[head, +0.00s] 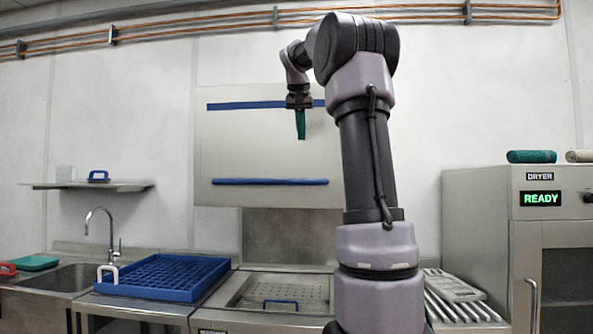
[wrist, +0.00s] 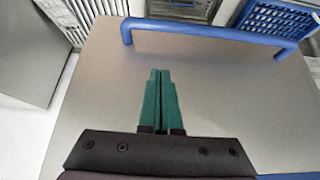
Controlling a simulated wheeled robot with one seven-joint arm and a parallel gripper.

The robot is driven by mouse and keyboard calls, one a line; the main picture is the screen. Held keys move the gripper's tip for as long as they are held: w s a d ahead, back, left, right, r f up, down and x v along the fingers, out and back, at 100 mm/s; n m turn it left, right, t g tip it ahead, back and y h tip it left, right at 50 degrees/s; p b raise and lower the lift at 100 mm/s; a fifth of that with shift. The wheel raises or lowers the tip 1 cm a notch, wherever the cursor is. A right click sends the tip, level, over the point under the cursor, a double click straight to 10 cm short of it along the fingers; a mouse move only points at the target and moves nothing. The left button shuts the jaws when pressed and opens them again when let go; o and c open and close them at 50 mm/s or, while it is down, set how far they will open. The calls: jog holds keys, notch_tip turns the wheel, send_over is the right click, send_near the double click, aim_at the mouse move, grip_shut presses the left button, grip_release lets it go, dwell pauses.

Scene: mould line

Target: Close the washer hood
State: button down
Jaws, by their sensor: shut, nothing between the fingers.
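The washer hood (head: 240,145) is a steel panel standing raised above the washer bed, with a blue stripe near its top. Its blue bar handle (head: 270,182) runs along the lower edge. In the wrist view the hood face (wrist: 225,105) fills most of the picture, with the handle (wrist: 210,32) across the top. My gripper (head: 300,137) points down in front of the hood's upper right part, above the handle level. Its green fingers (wrist: 160,72) are together and empty, apart from the handle. The washer bed (head: 235,292) lies open below, with a perforated deck.
A blue rack (head: 165,275) sits left of the washer, beside a sink (head: 70,278) with a tap. A roller rack (head: 460,310) and the dryer (head: 480,225), reading READY, stand at right. A shelf (head: 135,186) hangs on the left wall.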

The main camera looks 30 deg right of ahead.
send_over(302, 180)
jog(key=f, duration=0.8)
jog(key=shift+w+d+f, duration=0.25)
jog(key=shift+w+d, duration=0.05)
jog(key=shift+s+a+f, duration=0.1)
jog(key=shift+s+f, duration=0.1)
jog(key=shift+f, duration=0.35)
jog(key=shift+s+a+f, duration=0.1)
jog(key=shift+s+f, duration=0.05)
jog(key=shift+f, duration=0.95)
